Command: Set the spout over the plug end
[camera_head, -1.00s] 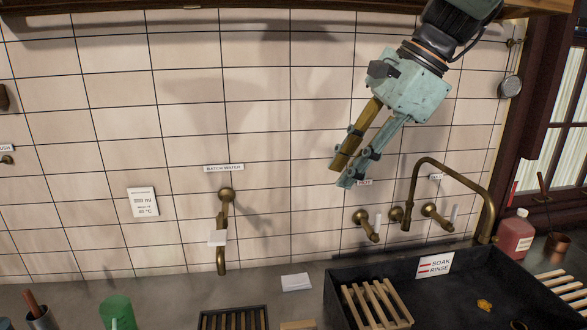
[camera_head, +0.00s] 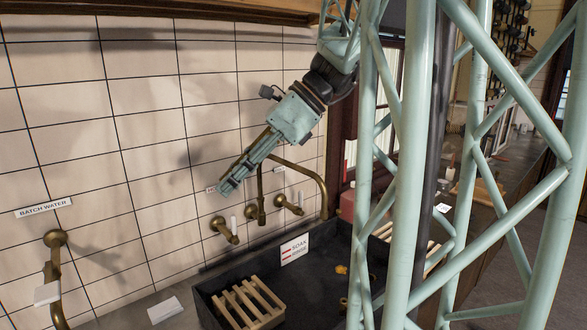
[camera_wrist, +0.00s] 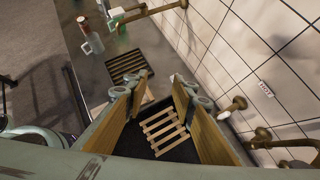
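The brass swan-neck spout (camera_head: 320,183) rises between two wall taps in the head view and arches to the right. Its outlet end hangs near the back right of the dark sink (camera_head: 238,268). A small orange-yellow piece (camera_head: 342,270) and a brass ring-like fitting (camera_head: 343,303) lie on the sink floor at the right, partly behind my column. Which is the plug, I cannot tell. My gripper (camera_head: 229,187) hangs in the air left of the spout, apart from it. The wrist view shows my gripper (camera_wrist: 160,82) open and empty, with its wooden finger pads apart.
A slatted wooden rack (camera_head: 250,303) sits in the sink's left part. A SOAK/RINSE sign (camera_head: 294,249) stands at the back edge. Brass taps (camera_head: 222,227) with white handles project from the wall. The BATCH WATER tap (camera_head: 54,240) is farther left.

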